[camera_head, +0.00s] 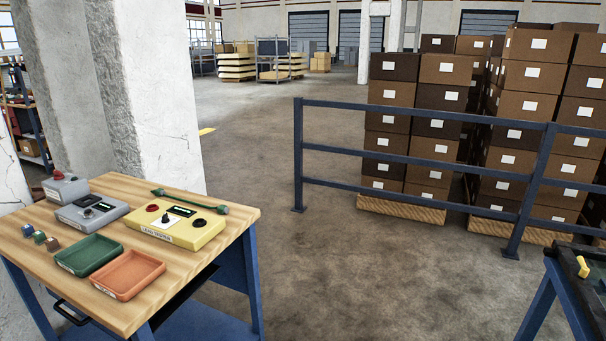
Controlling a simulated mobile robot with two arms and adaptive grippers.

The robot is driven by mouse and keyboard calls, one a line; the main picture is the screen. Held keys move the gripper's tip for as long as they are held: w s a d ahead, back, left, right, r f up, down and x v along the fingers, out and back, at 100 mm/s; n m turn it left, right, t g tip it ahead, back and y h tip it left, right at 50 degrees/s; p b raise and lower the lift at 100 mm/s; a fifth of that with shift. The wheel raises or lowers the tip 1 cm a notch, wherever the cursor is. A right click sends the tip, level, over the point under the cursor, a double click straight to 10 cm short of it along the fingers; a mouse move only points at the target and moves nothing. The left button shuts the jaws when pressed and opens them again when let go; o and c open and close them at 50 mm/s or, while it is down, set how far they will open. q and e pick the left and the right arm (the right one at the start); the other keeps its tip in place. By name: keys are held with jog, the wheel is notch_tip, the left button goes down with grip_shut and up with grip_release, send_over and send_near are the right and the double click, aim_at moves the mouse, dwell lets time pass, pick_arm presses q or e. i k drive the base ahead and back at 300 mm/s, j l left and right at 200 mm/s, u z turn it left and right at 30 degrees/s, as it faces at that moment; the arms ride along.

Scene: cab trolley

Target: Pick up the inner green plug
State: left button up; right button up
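A green cable with a plug at each end lies on the wooden workbench (190,180), along the back edge of a yellow tester box (178,228). Its left plug (157,192) is near the bench's back edge. Its right plug (222,209) is at the box's back right corner, nearer the bench's right side. Which one counts as inner I cannot tell from this view. Neither of my grippers is in view.
A grey device (88,212), a green tray (90,255), an orange tray (128,275) and several small blocks share the bench. A concrete pillar (160,90) stands behind. A blue railing (420,150) crosses the right side. The floor between is clear.

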aim_at(159, 192)
jog(key=i+l+z, duration=0.3)
jog(key=i, duration=0.8)
jog(key=i+j+z, duration=0.15)
jog(key=i+z, duration=0.15)
jog(key=i, duration=0.8)
jog(key=i+u, duration=0.3)
jog(key=i, duration=0.2)
jog(key=i+u, duration=0.35)
jog(key=i, duration=0.2)
jog(key=i+l+u, duration=0.15)
jog(key=i+u, duration=0.15)
jog(key=i, duration=0.15)
jog(key=i+l+u, duration=0.35)
jog(key=i, duration=0.15)
